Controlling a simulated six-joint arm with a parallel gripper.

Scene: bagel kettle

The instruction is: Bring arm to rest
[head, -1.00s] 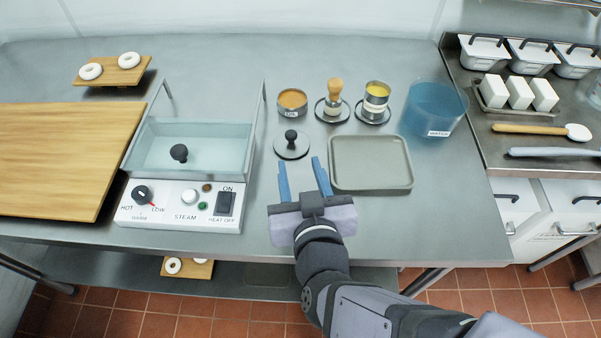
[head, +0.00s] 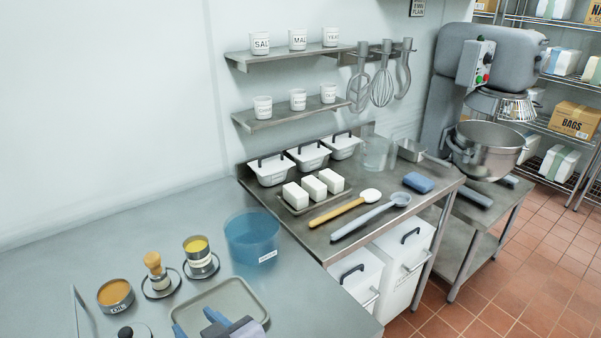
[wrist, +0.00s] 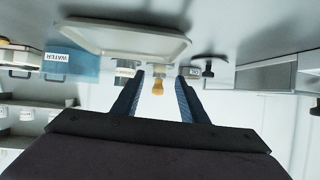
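My gripper (wrist: 160,98) shows in the wrist view with its two blue fingers spread apart and nothing between them. In the head view only part of my gripper (head: 205,328) shows at the bottom edge, in front of the grey-green tray (head: 245,292). The tray is empty where it shows. In the wrist view the tray (wrist: 120,38) is at the top, and a wooden-handled brush (wrist: 158,87) shows beyond the fingers.
A blue water tub (head: 252,237), a yellow-filled can (head: 197,250), the brush (head: 155,268) on its saucer and an oil bowl (head: 115,295) stand near the tray. The side counter (head: 345,262) holds lidded tubs, white blocks, a wooden spoon and a ladle. A mixer (head: 490,60) stands beyond.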

